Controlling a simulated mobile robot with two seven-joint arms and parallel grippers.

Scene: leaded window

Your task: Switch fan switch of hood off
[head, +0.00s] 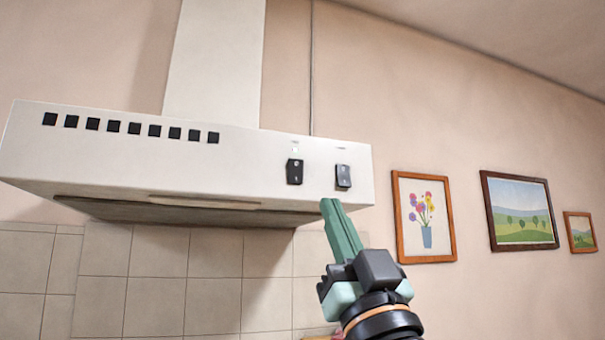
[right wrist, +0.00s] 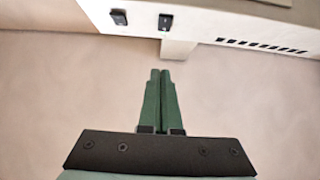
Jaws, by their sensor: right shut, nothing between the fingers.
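The white range hood (head: 245,165) hangs on the wall. Its front has two black rocker switches near the right end, a left one (head: 295,171) and a right one (head: 343,176). The labels above them are too small to read, so I cannot tell which is the fan switch. The right wrist view shows the hood upside down, with the left switch (right wrist: 165,22) and right switch (right wrist: 119,17) at the top. My right gripper (head: 330,204) is shut and empty. In the head view its green fingertips appear just below the right switch, apart from it. My left gripper is out of view.
A row of black square vents (head: 134,128) runs along the hood's upper left front. A tall white duct (head: 217,60) rises above it. Beige tiles (head: 155,290) cover the wall below. Framed pictures, including a flower one (head: 411,238), hang on the right wall.

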